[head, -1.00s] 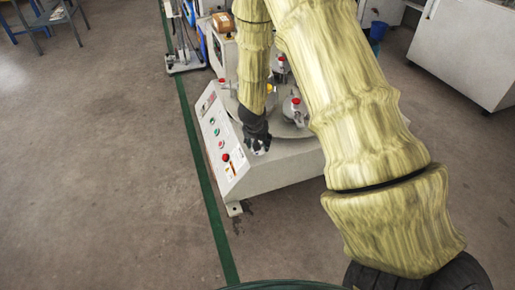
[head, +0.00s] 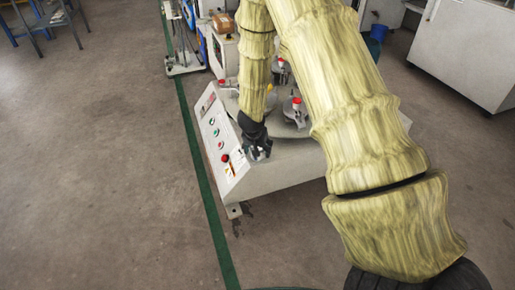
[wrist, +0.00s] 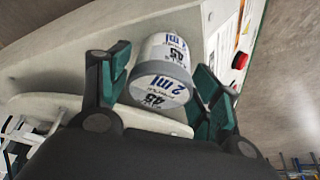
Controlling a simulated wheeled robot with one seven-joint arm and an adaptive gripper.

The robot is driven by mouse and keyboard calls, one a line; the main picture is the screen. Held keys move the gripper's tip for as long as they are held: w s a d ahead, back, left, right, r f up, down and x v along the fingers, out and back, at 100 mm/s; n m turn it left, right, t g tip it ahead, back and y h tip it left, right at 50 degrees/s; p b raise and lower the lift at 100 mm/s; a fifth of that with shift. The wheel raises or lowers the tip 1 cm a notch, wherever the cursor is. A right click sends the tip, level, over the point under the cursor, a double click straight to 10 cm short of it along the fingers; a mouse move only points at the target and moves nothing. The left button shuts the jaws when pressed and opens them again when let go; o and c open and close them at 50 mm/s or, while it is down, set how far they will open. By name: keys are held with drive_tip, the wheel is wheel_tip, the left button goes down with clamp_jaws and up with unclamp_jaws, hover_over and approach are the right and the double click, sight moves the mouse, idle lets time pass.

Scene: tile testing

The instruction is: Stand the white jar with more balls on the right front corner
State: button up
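My gripper (head: 258,154) is low over the front left part of the grey machine (head: 285,168), just right of its slanted control panel. Whether the jar's far end touches the machine is hidden. Balls inside cannot be made out. No second white jar can be made out clearly.
The control panel (head: 221,144) carries coloured buttons. A round platform (head: 290,127) with red-topped fixtures (head: 296,107) lies behind my gripper, partly hidden by my arm. A white cabinet (head: 468,50) and a blue bin (head: 376,37) stand at upper right.

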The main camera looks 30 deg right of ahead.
idle(0.3)
drive_tip(key=p+v, duration=0.6)
drive_tip(key=v, duration=0.6)
drive_tip(key=s+a+f+n+g, duration=0.1)
drive_tip(key=s+a+f+n, duration=0.2)
drive_tip(key=s+f, duration=0.55)
drive_tip(key=s+a+f+n+g, duration=0.1)
drive_tip(key=s+a+f+n, duration=0.1)
drive_tip(key=s+f, duration=0.6)
drive_tip(key=s+a+f+n+y, duration=0.1)
drive_tip(key=s+a+f+n, duration=0.1)
drive_tip(key=s+a, duration=0.4)
drive_tip(key=s+a+f+n+g+y, duration=0.1)
drive_tip(key=s+a+f, duration=0.3)
drive_tip(key=s, duration=1)
drive_tip(key=shift+a+f+n+y, duration=0.15)
drive_tip(key=shift+a+n+y, duration=0.45)
drive_tip(key=shift+a, duration=0.55)
wheel_tip(320, 180, up, 33)
drive_tip(key=p, duration=3.3)
